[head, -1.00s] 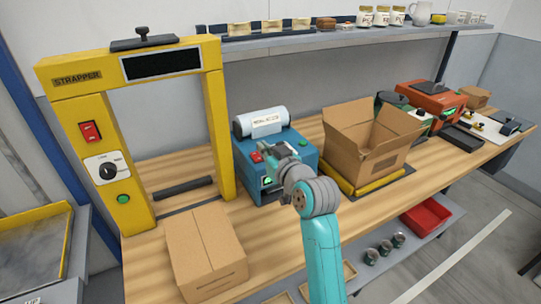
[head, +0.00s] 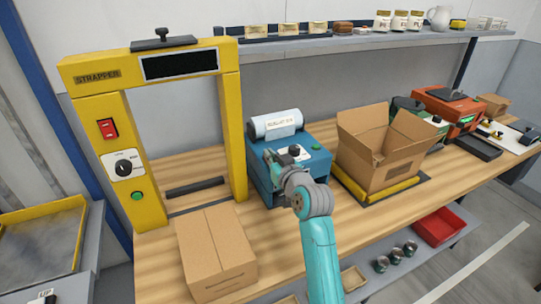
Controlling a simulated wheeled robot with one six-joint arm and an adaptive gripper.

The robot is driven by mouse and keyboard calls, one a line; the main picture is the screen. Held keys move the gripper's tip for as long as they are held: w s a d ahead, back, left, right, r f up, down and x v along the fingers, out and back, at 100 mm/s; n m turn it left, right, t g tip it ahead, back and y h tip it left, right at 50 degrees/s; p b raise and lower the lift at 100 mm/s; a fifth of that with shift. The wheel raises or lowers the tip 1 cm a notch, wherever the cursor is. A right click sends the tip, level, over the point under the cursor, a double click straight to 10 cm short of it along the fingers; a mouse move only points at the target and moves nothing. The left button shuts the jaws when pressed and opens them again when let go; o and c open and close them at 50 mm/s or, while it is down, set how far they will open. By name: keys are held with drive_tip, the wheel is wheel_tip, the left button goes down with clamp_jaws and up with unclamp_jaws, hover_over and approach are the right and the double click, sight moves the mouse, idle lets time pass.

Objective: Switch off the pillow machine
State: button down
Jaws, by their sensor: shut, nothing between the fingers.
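The pillow machine (head: 320,163) is a blue box with a white film roll (head: 274,124) on its back, standing on the wooden bench. A dark knob on a light plate (head: 294,151) and a small green button (head: 316,147) show on its sloped top. My gripper (head: 269,157) is shut and empty, at the left part of the machine's front controls. The gripper and wrist cover the area where the red switch and green-lit display sit, so their state is hidden. I cannot tell whether the fingertips touch the machine.
The yellow strapper (head: 102,159) stands to the left, with its own red switch (head: 107,128). A closed carton (head: 215,250) lies in front of it. An open carton (head: 365,165) stands right of the machine. A shelf (head: 350,43) runs above the bench.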

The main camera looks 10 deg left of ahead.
drive_tip(key=shift+w+a+f, duration=0.1)
drive_tip(key=shift+f, duration=0.2)
drive_tip(key=shift+r, duration=0.1)
drive_tip(key=r, duration=0.4)
drive_tip(key=shift+w+a+r, duration=0.1)
drive_tip(key=shift+w+a, duration=0.05)
drive_tip(key=shift+w, duration=0.1)
drive_tip(key=r+v, duration=0.2)
drive_tip(key=v, duration=0.7)
drive_tip(key=shift+s, duration=0.25)
drive_tip(key=shift+d+r, duration=0.1)
drive_tip(key=shift+d, duration=0.15)
